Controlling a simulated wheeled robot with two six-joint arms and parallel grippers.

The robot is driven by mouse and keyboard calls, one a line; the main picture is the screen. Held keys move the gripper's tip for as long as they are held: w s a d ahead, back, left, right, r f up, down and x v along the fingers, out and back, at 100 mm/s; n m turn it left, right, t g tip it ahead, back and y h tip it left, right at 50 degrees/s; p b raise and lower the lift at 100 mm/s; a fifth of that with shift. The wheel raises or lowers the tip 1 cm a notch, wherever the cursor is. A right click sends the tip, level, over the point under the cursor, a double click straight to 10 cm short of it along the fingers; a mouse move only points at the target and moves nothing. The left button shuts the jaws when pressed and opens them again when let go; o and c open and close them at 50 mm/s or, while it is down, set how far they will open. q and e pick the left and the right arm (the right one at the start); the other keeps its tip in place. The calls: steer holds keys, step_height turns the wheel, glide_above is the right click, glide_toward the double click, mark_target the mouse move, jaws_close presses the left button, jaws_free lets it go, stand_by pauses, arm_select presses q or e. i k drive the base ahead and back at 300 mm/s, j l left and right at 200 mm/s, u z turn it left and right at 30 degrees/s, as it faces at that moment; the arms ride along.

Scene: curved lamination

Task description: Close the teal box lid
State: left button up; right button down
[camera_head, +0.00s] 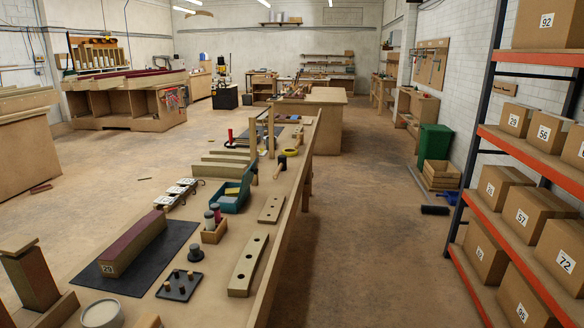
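The teal box (231,205) sits on the long workbench, left of the image centre. It is open, and its lid (246,178) stands raised at the box's far right side. A yellow item (232,191) shows in or at the box opening; the rest of the contents is too small to tell. Neither of my grippers shows in the head view.
A wooden holder with cylinders (214,231) stands close in front of the box. A mallet (280,165) lies beyond it. Holed wooden pieces (248,264) lie nearer on the bench. A maroon-topped block (134,243) rests on a black mat (151,268).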

mark_target(247, 179)
steer(key=i+l+z, duration=0.85)
steer(key=i+u, duration=0.35)
steer(key=i+l+u, duration=0.45)
steer(key=i+u, duration=0.2)
steer(key=i, duration=0.1)
